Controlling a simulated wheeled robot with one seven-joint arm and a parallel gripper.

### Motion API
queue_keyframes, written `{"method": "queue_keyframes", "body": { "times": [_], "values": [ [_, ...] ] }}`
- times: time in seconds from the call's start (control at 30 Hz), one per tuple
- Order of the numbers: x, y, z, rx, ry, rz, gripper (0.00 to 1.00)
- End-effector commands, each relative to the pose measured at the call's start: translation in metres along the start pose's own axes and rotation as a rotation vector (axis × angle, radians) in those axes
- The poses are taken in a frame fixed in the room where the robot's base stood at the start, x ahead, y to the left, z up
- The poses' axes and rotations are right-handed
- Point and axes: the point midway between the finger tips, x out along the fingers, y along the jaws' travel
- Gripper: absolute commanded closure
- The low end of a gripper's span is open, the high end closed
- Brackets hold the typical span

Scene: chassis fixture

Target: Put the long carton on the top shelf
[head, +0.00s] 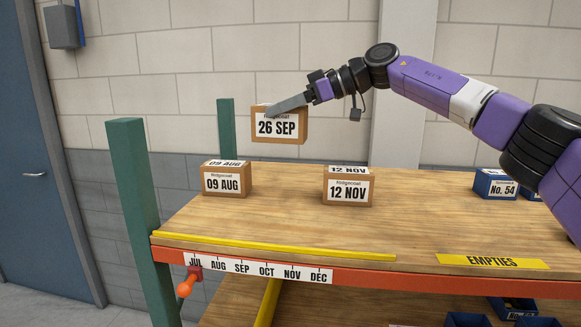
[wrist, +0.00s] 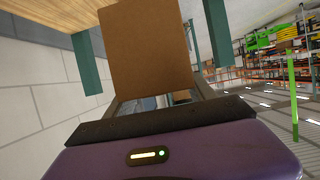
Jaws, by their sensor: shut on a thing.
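My gripper (head: 288,105) is shut on a brown carton (head: 280,128) with a white label reading "26 SEP". It holds the carton in the air, over or near the wooden top shelf (head: 290,228), with the label facing the head camera. In the wrist view the carton (wrist: 147,50) shows as a plain brown face between the fingers. Two more cartons stand on the shelf: "09 AUG" (head: 226,181) at the left and "12 NOV" (head: 348,188) to its right. No carton is labelled as long.
A gap of bare wood lies between the two standing cartons. A yellow strip (head: 270,247) and a month label from JUL to DEC (head: 258,268) run along the front edge. Green posts (head: 142,215) flank the left end. Blue boxes (head: 494,184) stand right, behind an "EMPTIES" label (head: 492,262).

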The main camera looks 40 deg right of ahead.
Motion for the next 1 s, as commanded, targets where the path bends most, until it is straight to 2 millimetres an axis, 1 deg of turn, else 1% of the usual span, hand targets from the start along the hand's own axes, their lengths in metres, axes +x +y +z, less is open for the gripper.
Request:
{"method": "queue_keyframes", "body": {
  "times": [0.3,0.4,0.5,0.73,0.9,1.0],
  "values": [
    [0.026,0.0,0.064,0.003,0.004,-0.001,1.0],
    [0.033,-0.001,0.079,0.0,0.004,-0.001,1.0],
    [0.037,0.0,0.088,0.0,0.005,0.0,1.0],
    [0.043,0.0,0.101,0.0,0.005,0.0,1.0],
    [0.051,0.0,0.123,0.002,0.004,-0.001,1.0],
    [0.055,0.0,0.131,-0.001,0.004,0.001,1.0]
  ]
}}
